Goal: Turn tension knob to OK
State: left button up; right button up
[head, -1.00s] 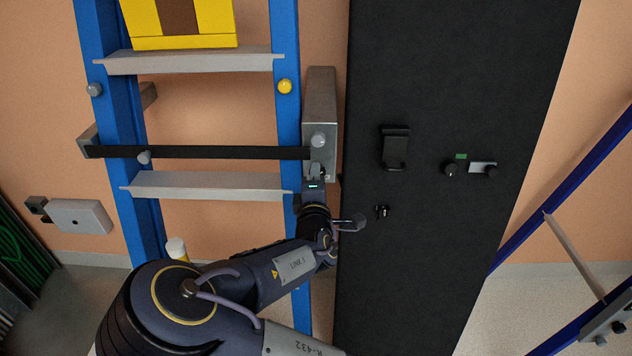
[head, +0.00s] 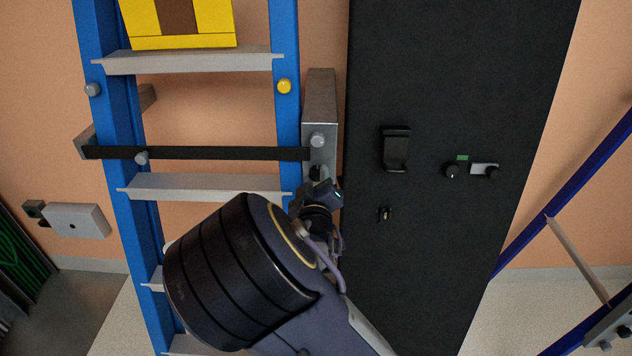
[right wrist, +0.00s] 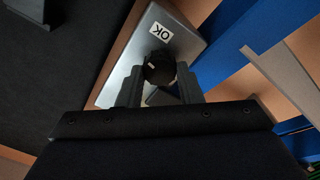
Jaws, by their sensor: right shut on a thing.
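The tension knob (right wrist: 158,68) is black with a small light mark and sits on the grey metal box (right wrist: 192,44). A white OK label (right wrist: 161,31) is on the box just above the knob in the right wrist view. The mark does not clearly point at the label. My right gripper (right wrist: 160,82) has a finger on each side of the knob and is shut on it. In the head view the grey box (head: 320,100) stands beside the blue ladder, and my right gripper (head: 317,177) is at its lower end, largely hiding the knob. My left gripper is not in view.
A black strap (head: 200,153) crosses the blue ladder frame (head: 119,120) to the box. A yellow panel (head: 215,22) sits on the ladder's top rung.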

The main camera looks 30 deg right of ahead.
jog(key=m+b, duration=0.1)
jog(key=m, duration=0.3)
jog(key=shift+f+m, duration=0.1)
jog(key=shift+m, duration=0.2)
jog(key=m+b, duration=0.1)
jog(key=m, duration=0.3)
jog(key=shift+m, duration=0.3)
jog(key=o, duration=1)
jog(key=shift+c, duration=0.2)
jog(key=v, duration=0.8)
jog(key=shift+p, duration=0.35)
jog(key=shift+w, duration=0.1)
